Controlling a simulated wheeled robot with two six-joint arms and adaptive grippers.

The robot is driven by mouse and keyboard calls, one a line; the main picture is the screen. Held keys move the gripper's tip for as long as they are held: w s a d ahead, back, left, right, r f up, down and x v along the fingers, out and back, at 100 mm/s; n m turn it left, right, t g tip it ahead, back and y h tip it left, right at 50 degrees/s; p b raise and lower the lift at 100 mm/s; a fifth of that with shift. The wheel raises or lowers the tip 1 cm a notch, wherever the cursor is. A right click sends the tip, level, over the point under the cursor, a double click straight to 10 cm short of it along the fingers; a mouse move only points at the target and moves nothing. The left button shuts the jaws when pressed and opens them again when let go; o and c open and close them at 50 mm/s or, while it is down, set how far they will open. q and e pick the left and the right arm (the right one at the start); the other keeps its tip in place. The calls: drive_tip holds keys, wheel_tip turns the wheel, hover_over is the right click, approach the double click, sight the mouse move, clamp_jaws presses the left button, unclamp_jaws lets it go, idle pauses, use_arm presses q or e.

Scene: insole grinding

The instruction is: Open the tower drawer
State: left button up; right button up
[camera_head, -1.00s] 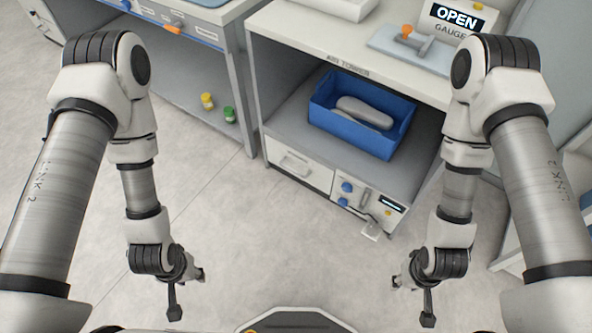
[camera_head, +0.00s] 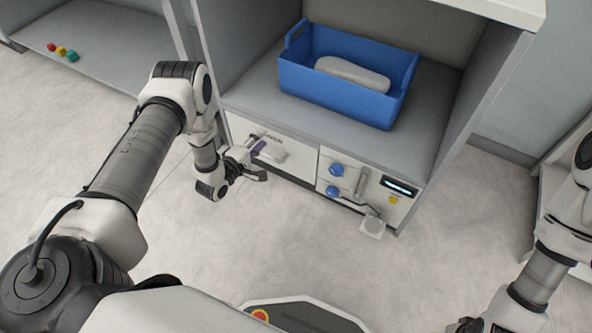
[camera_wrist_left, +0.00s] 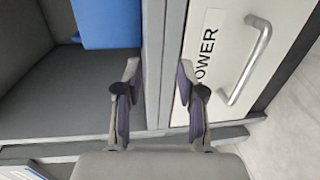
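The tower drawer (camera_head: 302,165) is a white front panel low in the grey cabinet, and it looks shut. In the left wrist view its front (camera_wrist_left: 212,58) carries lettering ending in "OWER" and a grey bar handle (camera_wrist_left: 246,66). My left gripper (camera_head: 261,163) is in front of the drawer in the head view. In the left wrist view the left gripper (camera_wrist_left: 158,75) has its fingers spread and nothing between them; the handle is to their right, outside the fingers. My right gripper (camera_head: 468,326) is only partly in view at the bottom edge, its fingers unclear.
A blue bin (camera_head: 335,102) with a pale insole-like object (camera_head: 352,74) stands on the shelf above the drawer. Right of the drawer is a panel with blue knobs (camera_head: 336,170) and a small display (camera_head: 399,187). The floor in front is clear.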

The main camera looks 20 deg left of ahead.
use_arm(q)
drive_tip(key=b, duration=0.3)
approach(264, 154)
drive_tip(key=w+d+r, duration=0.2)
drive_tip(key=w+r, duration=0.2)
drive_tip(key=w, duration=0.1)
wheel_tip(264, 154, down, 5)
drive_tip(key=s+a+b, duration=0.1)
drive_tip(key=s+b, duration=0.1)
drive_tip(key=b, duration=0.1)
drive_tip(key=shift+g+y, duration=0.3)
drive_tip(key=shift+y, duration=0.1)
drive_tip(key=b+x, duration=0.3)
drive_tip(key=x, duration=0.4)
drive_tip(key=shift+a+r, duration=0.1)
use_arm(e)
wheel_tip(264, 154, down, 13)
drive_tip(key=shift+d, duration=0.15)
use_arm(q)
drive_tip(key=shift+c, duration=0.2)
use_arm(e)
drive_tip(key=shift+r, duration=0.1)
use_arm(q)
clamp_jaws()
